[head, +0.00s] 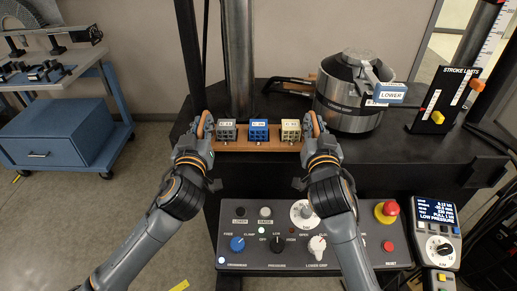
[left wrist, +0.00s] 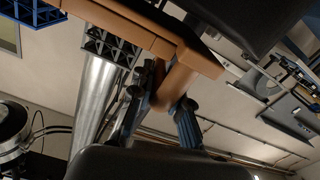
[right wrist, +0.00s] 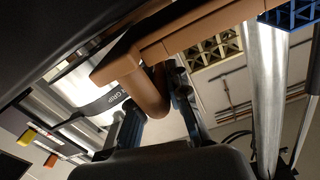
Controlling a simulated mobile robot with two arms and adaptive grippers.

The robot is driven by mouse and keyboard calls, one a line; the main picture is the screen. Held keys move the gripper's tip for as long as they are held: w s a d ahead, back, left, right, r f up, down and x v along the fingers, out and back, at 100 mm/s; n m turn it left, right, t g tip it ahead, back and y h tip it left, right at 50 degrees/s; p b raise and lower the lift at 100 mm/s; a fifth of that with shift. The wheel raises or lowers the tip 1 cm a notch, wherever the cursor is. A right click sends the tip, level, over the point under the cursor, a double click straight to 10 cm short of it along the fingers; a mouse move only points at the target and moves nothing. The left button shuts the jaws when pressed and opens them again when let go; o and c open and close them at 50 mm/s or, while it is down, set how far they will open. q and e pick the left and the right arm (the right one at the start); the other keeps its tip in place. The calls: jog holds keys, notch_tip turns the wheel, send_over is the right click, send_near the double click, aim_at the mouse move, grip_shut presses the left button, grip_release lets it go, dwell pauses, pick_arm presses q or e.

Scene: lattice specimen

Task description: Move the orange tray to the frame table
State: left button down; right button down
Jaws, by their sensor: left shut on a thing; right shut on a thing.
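The orange tray (head: 243,146) is held level between my two grippers, at the front edge of the black frame table (head: 280,98). Three lattice blocks stand in a row on it: a grey one (head: 227,130), a blue one (head: 259,130) and a cream one (head: 290,130). My left gripper (head: 205,127) is shut on the tray's left handle, which shows in the left wrist view (left wrist: 178,75). My right gripper (head: 315,125) is shut on the right handle, which shows in the right wrist view (right wrist: 148,92). Whether the tray touches the table is unclear.
A steel cylinder (head: 346,103) labelled LOWER stands on the table at right, beside a STROKE LIMITS panel (head: 440,105). A metal column (head: 238,60) rises behind the tray. A control panel (head: 310,235) lies below the tray. A blue cart (head: 62,130) stands at left.

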pick_arm(q)
jog(key=shift+f+b, duration=0.45)
jog(key=shift+f, duration=0.2)
pick_arm(e)
jog(key=shift+f, duration=0.65)
pick_arm(q)
jog(key=c, duration=1.3)
grip_release()
pick_arm(e)
jog(key=c, duration=1.3)
grip_release()
pick_arm(q)
jog(key=shift+s, duration=0.1)
pick_arm(e)
jog(key=shift+s, duration=0.15)
pick_arm(q)
jog(key=s, duration=1.2)
jog(key=shift+a, duration=0.2)
pick_arm(e)
jog(key=s, duration=1.2)
jog(key=shift+a, duration=0.15)
